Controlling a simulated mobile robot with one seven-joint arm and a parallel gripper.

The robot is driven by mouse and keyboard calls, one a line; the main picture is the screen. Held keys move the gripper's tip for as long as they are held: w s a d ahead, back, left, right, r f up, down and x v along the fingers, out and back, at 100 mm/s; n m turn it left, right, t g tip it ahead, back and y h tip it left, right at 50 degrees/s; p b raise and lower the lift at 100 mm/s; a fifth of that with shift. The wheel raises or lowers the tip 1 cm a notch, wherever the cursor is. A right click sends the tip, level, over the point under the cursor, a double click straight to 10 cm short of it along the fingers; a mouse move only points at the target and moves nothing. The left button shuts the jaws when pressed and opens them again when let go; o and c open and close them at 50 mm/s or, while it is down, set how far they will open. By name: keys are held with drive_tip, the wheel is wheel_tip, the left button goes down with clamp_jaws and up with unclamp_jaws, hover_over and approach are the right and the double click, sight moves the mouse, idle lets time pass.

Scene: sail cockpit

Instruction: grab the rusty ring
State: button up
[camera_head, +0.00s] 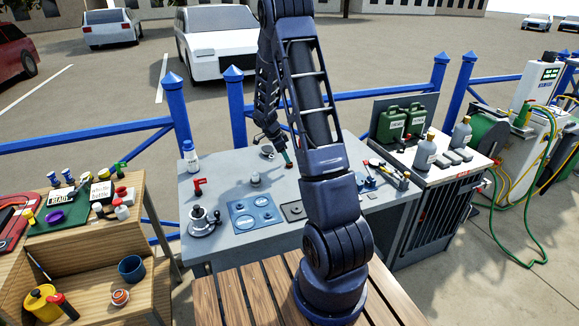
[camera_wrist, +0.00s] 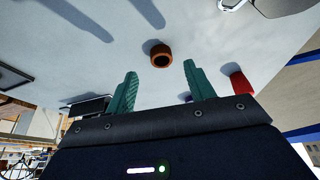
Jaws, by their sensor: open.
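The rusty ring (camera_wrist: 161,57) is a small brown-orange ring with a dark hole, lying on the pale grey worktop. In the wrist view it sits just beyond the tips of my gripper (camera_wrist: 161,68), roughly centred in the gap. The two teal fingers are apart with nothing between them. In the head view my gripper (camera_head: 285,150) hangs low over the grey worktop (camera_head: 225,175), partly hidden by my arm. A tiny brown spot below its tips may be the ring, but it is too small to be sure.
In the wrist view a red object (camera_wrist: 241,84) lies right of the fingers. In the head view a red valve (camera_head: 199,186), a white bottle (camera_head: 190,156), a winch-like fitting (camera_head: 203,220) and blue plates (camera_head: 254,213) occupy the worktop. Blue railing (camera_head: 350,95) runs behind.

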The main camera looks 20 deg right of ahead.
sight(288, 167)
drive_tip(key=x, duration=0.4)
drive_tip(key=shift+w+f, duration=0.1)
drive_tip(key=c, duration=1.1)
drive_tip(key=shift+o, duration=0.2)
